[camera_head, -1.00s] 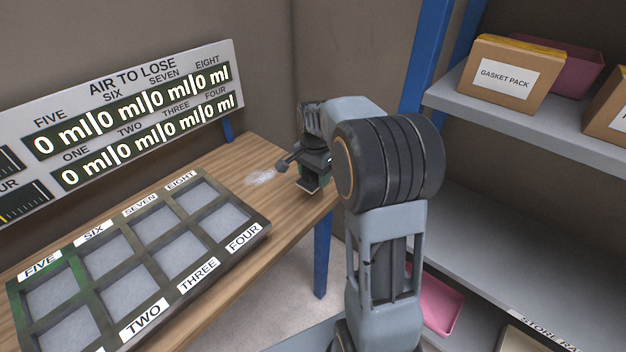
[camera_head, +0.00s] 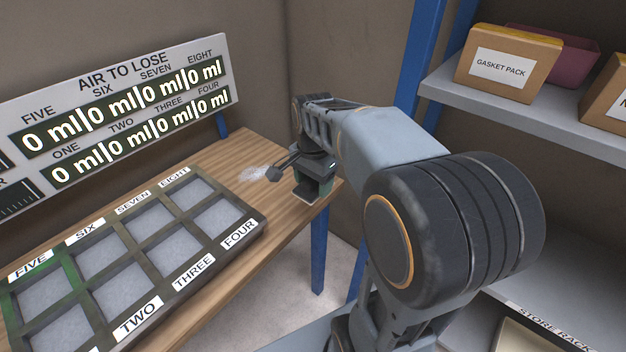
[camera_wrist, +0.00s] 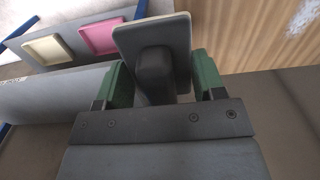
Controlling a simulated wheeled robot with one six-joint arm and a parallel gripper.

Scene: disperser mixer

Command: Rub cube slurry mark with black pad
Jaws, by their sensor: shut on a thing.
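The slurry mark (camera_head: 254,173) is a whitish smear on the wooden table, beyond the tray's EIGHT end. It also shows at the top right of the wrist view (camera_wrist: 306,15). My gripper (camera_wrist: 155,82) has green fingers and is shut on the grip of the black pad (camera_wrist: 125,38). The pad looks dark grey and flat with a pale edge. In the head view my gripper (camera_head: 311,183) is over the table's right edge, to the right of the mark. The pad is apart from the mark; its height above the table is unclear.
A tray (camera_head: 262,222) with labelled compartments covers the table's (camera_head: 236,270) left part. A display board (camera_head: 150,62) stands behind it. A shelf rack (camera_head: 560,140) at the right holds a gasket pack box (camera_head: 500,68) and bins. A blue post (camera_head: 418,70) stands beside it.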

